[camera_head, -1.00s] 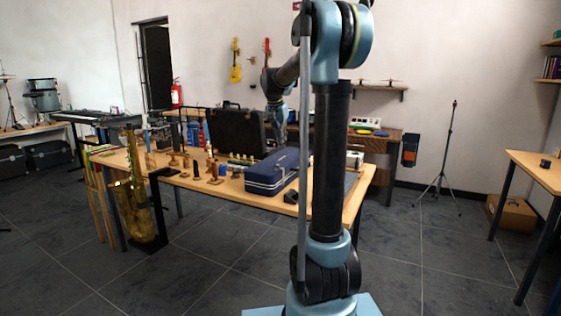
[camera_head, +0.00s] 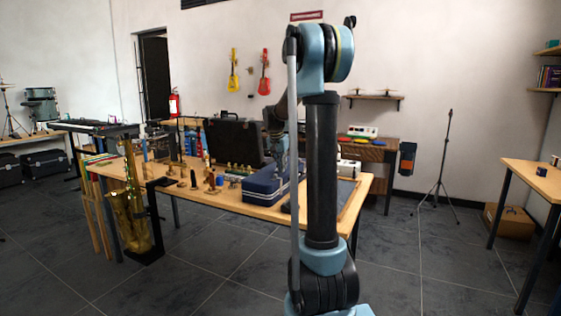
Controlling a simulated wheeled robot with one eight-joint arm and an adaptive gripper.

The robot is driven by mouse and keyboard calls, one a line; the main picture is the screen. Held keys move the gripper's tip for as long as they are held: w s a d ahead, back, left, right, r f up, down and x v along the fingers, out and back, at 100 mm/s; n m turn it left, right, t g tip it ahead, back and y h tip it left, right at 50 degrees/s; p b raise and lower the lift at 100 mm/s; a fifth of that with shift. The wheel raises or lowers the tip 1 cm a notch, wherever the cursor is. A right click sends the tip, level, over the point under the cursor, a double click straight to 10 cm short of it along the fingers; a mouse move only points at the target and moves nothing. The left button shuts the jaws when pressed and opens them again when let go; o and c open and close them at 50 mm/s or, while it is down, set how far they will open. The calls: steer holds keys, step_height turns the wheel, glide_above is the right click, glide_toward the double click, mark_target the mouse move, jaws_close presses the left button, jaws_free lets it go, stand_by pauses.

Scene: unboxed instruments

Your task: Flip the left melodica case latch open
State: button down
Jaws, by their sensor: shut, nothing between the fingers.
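A dark blue case (camera_head: 262,190), likely the melodica case, lies shut on the wooden table, left of my arm's black column. Its latches are too small to make out, so I cannot tell how the left one stands. My gripper (camera_head: 283,168) hangs pointing down at the case, small and partly lost against its dark surface. Its fingers look together with nothing held. I cannot tell whether they touch the case.
A large open black case (camera_head: 233,142) stands behind the blue one. Several small brass and wooden pieces (camera_head: 190,178) crowd the table (camera_head: 262,211) to the left. A saxophone (camera_head: 131,215) stands at the table's left front. A dark flat panel lies at the right end.

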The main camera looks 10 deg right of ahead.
mark_target(279, 175)
steer(key=shift+s+a, duration=0.6)
steer(key=shift+s, duration=0.25)
steer(key=shift+s+a, duration=0.55)
steer(key=shift+s, duration=0.25)
steer(key=shift+s+a, duration=0.7)
steer(key=shift+s, duration=0.25)
steer(key=w+d, duration=0.2)
steer(key=w, duration=0.1)
steer(key=shift+w+d+f, duration=0.1)
steer(key=shift+w+d, duration=0.1)
steer(key=v, duration=1)
